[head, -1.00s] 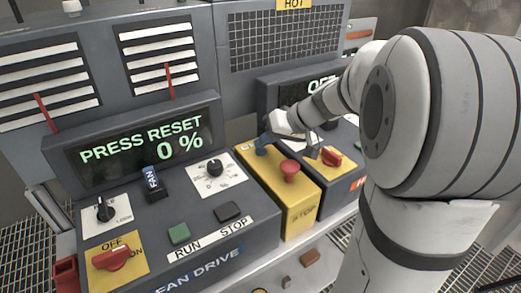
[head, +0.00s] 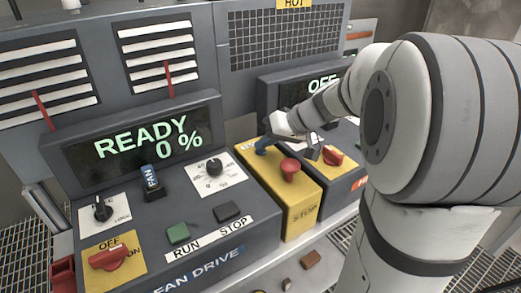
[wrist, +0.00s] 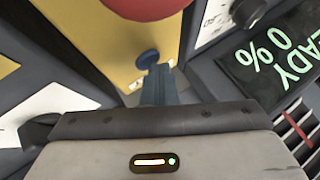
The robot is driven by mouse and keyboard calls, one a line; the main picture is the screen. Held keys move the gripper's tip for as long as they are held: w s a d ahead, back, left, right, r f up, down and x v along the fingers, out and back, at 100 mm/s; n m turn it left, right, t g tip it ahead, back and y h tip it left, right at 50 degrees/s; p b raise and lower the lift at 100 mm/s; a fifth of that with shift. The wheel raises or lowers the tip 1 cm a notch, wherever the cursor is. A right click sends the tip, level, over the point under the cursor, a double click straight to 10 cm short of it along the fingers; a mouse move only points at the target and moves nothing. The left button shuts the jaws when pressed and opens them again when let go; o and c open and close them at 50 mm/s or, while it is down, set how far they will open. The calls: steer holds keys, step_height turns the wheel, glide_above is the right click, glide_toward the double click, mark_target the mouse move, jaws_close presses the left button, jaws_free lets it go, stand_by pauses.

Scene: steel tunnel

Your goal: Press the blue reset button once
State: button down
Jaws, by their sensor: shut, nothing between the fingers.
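The blue reset button (wrist: 149,57) is a small round knob on the yellow box (head: 294,201), showing in the wrist view just beyond my fingertips. My gripper (wrist: 158,76) is shut and empty, its blue-grey fingers pointing at the button. In the head view my gripper (head: 264,146) is over the far end of the yellow box, and the button is hard to tell from the fingers there. I cannot tell whether the fingertips touch the button. The display (head: 150,143) on the grey console reads READY 0 %.
A red mushroom button (head: 290,168) stands on the yellow box close in front of my gripper. To the left are a black dial (head: 213,167), a blue FAN switch (head: 151,183), and the green RUN (head: 178,233) and dark STOP (head: 227,211) buttons. A second display reads OFF (head: 322,84).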

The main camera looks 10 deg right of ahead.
mark_target(265, 152)
stand_by(0.3)
steer(key=shift+r+p, duration=0.3)
steer(key=shift+r, duration=0.55)
steer(key=shift+r+p, duration=1.25)
steer(key=shift+r, duration=1.35)
steer(key=shift+f, duration=0.2)
